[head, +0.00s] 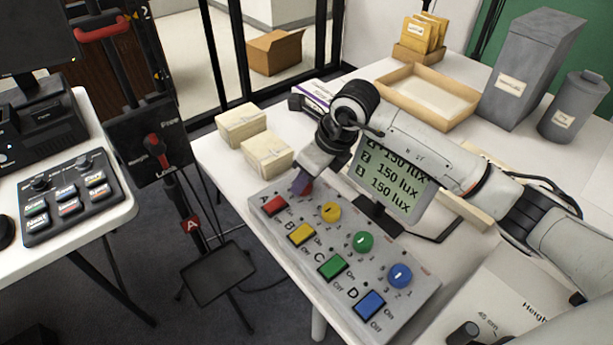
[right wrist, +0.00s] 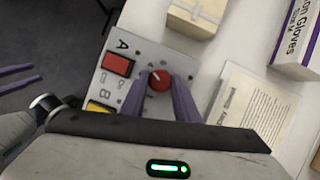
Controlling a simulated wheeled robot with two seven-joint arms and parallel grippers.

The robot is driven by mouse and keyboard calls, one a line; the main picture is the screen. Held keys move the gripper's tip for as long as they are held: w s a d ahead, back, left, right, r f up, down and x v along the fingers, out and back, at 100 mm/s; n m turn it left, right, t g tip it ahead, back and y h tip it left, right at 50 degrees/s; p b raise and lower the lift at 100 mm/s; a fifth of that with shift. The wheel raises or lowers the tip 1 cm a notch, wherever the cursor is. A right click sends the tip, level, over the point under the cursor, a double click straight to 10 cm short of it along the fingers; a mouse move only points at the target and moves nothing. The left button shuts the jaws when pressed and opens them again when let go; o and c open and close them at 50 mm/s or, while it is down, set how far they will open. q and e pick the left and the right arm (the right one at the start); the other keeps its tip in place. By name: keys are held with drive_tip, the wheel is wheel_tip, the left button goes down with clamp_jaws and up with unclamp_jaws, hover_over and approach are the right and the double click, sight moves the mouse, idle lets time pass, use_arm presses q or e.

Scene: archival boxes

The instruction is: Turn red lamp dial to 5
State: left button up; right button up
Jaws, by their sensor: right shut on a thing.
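The grey control panel (head: 290,262) lies on the white table, with lettered rows A to D of coloured switches and dials. The red dial (right wrist: 159,81) is in row A beside the red switch (head: 274,206). My right gripper (head: 300,184) comes down on this dial from above; its purple fingers are shut on it, one on each side, in the right wrist view. In the head view the fingers hide most of the dial, and its number cannot be read. A small display (head: 393,184) behind the panel shows several "150 lux" lines, the top one partly covered by my arm.
Yellow (head: 331,212), green (head: 363,242) and blue (head: 400,275) dials sit close by on the panel. Cream boxes (head: 266,155) stand behind it, a paper sheet (right wrist: 250,110) to its right. A shallow tray (head: 392,90) and grey containers (head: 527,75) are farther back.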

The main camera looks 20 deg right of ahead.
drive_tip(key=m+h, duration=0.1)
drive_tip(key=m, duration=0.1)
drive_tip(key=m+b, duration=0.1)
drive_tip(key=m, duration=0.1)
drive_tip(key=shift+a+m+t+h, duration=0.2)
drive_tip(key=shift+m+t+h, duration=0.1)
drive_tip(key=shift+t+h, duration=0.1)
drive_tip(key=shift+a+m+h+b, duration=0.1)
drive_tip(key=shift+m+h+b, duration=0.8)
drive_tip(key=shift+m, duration=1.7)
drive_tip(key=o, duration=1)
drive_tip(key=v, duration=1)
drive_tip(key=shift+a+r, duration=0.15)
drive_tip(key=shift+r, duration=0.05)
drive_tip(key=shift+r, duration=0.1)
